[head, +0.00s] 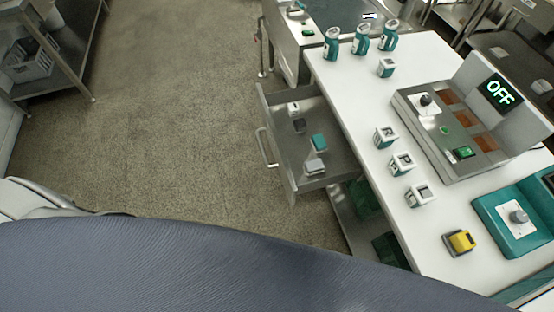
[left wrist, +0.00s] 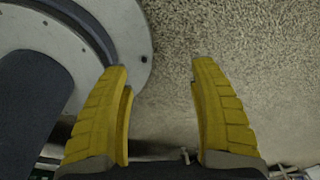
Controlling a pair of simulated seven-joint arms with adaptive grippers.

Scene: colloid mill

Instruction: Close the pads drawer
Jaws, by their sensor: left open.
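The pads drawer (head: 283,157) stands pulled out from the left side of the white table in the head view, with its bar handle (head: 266,147) facing left. Several small grey, white and teal pads lie inside, among them a teal one (head: 319,142) and a grey one (head: 314,167). My left gripper (left wrist: 160,75) shows only in the left wrist view. Its yellow fingers are apart with nothing between them, above the speckled floor and away from the drawer. My right gripper is in neither view.
The white table (head: 370,110) carries several white-and-teal bottles and boxes, a machine with an OFF display (head: 500,92), a teal unit with a knob (head: 517,222) and a yellow block (head: 460,242). A metal shelf (head: 70,60) stands at upper left. The floor (head: 170,120) left of the drawer is clear.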

